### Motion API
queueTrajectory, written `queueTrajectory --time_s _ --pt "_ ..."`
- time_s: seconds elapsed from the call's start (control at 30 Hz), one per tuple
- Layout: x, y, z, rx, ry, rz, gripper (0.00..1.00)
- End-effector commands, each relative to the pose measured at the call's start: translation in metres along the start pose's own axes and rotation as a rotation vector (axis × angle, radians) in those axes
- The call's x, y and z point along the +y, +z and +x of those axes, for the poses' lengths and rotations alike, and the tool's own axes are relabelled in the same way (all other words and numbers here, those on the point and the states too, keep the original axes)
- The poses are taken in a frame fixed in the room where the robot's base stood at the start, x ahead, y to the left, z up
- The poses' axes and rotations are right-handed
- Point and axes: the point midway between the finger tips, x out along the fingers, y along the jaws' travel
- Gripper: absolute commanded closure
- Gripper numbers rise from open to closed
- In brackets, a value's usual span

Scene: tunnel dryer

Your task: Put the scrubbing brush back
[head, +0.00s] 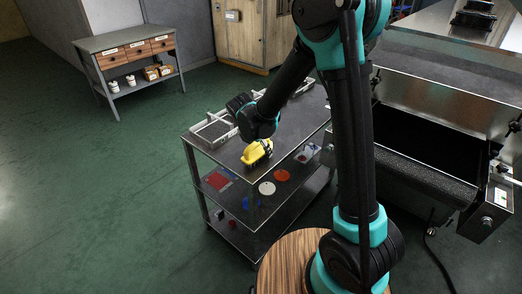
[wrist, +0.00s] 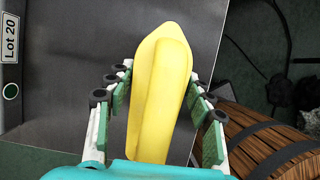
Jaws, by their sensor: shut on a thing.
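The scrubbing brush (head: 252,155) is a yellow block-like thing at the near part of a metal cart's top. In the wrist view the yellow brush (wrist: 160,90) is long with a pointed far end and lies between my green-padded fingers. My gripper (head: 261,147) is shut on it from above; in the wrist view the fingers (wrist: 160,78) stand on either side of it. The cart (head: 292,125) has a dark grey top. I cannot tell whether the brush touches the top. Its underside is hidden.
A metal rack or frame (head: 212,130) stands on the cart's far left edge. The lower shelf holds a red disc (head: 282,175) and a white disc (head: 266,188). A "Lot 20" label (wrist: 11,38) shows at left. A dryer conveyor (head: 420,175) stands right; a drawer table (head: 132,50) stands far left.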

Motion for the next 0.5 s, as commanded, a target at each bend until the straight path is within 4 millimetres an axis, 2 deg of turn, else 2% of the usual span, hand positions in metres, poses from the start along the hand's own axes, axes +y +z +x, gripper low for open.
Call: queueTrajectory --time_s 0.4,0.43,0.5 --pt "0.0001 -0.0024 0.0058 0.0 0.0 0.0 0.75" --pt "0.0001 -0.0023 0.0057 0.0 0.0 0.0 0.45" --pt "0.0 -0.0023 0.0055 0.0 0.0 0.0 0.36"
